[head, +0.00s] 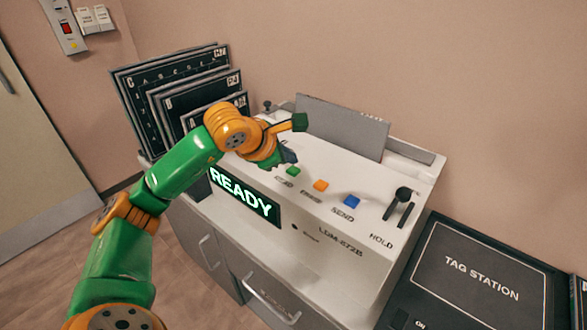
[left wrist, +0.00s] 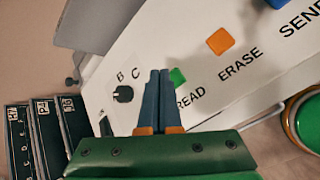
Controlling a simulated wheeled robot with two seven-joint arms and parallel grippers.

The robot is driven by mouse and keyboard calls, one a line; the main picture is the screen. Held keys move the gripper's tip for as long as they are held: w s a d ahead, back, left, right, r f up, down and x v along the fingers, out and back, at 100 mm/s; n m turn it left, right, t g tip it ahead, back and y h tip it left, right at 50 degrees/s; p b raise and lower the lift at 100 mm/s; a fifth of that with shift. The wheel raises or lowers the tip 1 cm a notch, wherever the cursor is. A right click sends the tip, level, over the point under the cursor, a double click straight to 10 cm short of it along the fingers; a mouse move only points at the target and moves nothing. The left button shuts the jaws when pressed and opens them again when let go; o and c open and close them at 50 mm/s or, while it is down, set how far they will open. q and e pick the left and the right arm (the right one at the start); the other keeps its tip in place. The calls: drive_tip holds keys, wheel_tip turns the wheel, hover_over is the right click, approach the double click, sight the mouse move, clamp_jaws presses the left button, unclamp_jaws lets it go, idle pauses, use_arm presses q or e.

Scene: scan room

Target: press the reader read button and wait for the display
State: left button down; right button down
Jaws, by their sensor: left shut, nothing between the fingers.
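The white reader (head: 330,235) stands against the wall, its front display (head: 244,196) showing "READY" in bright letters. The green read button (head: 292,171) sits on its sloped top, left of the orange erase button (head: 320,185) and the blue send button (head: 351,201). My left gripper (head: 290,157) is shut and empty, just behind and above the green button. In the left wrist view the blue fingers (left wrist: 158,75) lie together beside the green button (left wrist: 178,77) and partly hide it and its label. I cannot tell whether they touch it. My right gripper is out of view.
A dial marked B and C (left wrist: 123,94) is close to the fingers. A black hold lever (head: 402,195) stands at the reader's right. Dark panels (head: 130,85) lean at the left, a grey plate (head: 342,125) rises behind, and a black tag station (head: 480,275) lies at right.

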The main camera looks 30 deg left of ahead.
sight(289, 172)
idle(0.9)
use_arm(q)
drive_tip(key=shift+f+b, duration=0.4)
drive_tip(key=shift+b, duration=0.05)
drive_tip(key=shift+f+b, duration=0.55)
idle(0.5)
drive_tip(key=shift+r+p, duration=0.85)
drive_tip(key=shift+r, duration=0.1)
wheel_tip(289, 172, up, 5)
drive_tip(key=p, duration=0.4)
drive_tip(key=shift+r+p, duration=0.1)
drive_tip(key=shift+p, duration=0.2)
